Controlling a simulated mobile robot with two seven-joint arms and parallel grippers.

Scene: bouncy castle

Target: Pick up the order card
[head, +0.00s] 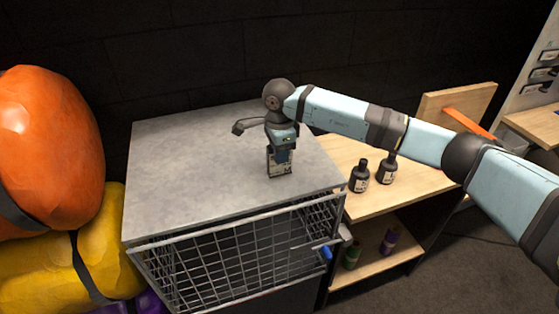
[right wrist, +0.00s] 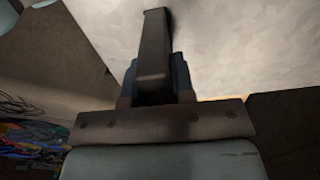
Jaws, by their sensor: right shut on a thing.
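My right gripper points down and is shut on the card. Its fingers hide part of the card. I cannot tell whether the card's lower edge touches the grey top. In the right wrist view my gripper's own body fills the middle, and I cannot make out the card there. My left gripper is not in view.
Two dark bottles (head: 359,176) stand on a wooden shelf unit (head: 400,195) right of the crate, with more bottles (head: 389,242) on its lower shelf. Orange (head: 50,135) and yellow (head: 55,265) bundles lie at the left. The grey top's left part is clear.

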